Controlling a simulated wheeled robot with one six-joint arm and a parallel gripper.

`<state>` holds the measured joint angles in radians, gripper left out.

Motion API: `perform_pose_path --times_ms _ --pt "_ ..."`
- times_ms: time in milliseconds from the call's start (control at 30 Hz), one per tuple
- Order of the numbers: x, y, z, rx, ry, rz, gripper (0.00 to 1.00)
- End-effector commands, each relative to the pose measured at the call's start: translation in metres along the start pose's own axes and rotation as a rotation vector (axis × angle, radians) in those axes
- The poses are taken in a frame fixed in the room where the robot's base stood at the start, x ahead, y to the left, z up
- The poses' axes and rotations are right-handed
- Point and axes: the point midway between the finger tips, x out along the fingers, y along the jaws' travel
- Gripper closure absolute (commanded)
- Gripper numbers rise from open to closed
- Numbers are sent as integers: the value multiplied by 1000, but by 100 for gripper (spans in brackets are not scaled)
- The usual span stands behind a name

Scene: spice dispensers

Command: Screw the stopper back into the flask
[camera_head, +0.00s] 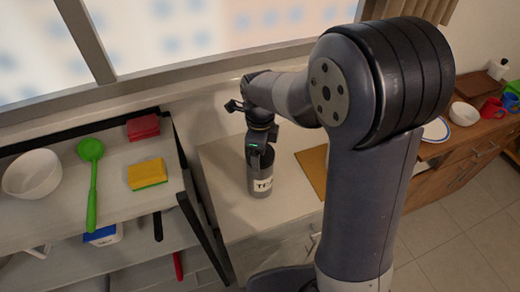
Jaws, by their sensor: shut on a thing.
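A dark grey flask (260,183) with a white label stands upright on the pale counter in the middle of the view. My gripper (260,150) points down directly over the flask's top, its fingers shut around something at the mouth. The stopper itself is mostly hidden by the fingers and is too small to make out clearly. I cannot tell whether it is seated in the neck.
The pale counter (222,170) is clear around the flask, with a brown board (312,168) to its right. At left, a shelf unit holds a white bowl (33,174), green ladle (92,165), yellow sponge (147,173) and red sponge (143,127). A window wall rises behind.

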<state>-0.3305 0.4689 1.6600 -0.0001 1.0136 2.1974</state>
Motion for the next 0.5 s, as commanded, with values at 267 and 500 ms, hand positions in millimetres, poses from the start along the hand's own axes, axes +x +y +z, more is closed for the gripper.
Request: perform_pose_path --times_ms 267,500 --pt "0 0 0 -2 -1 -1 8" --pt "0 0 0 -3 0 0 2"
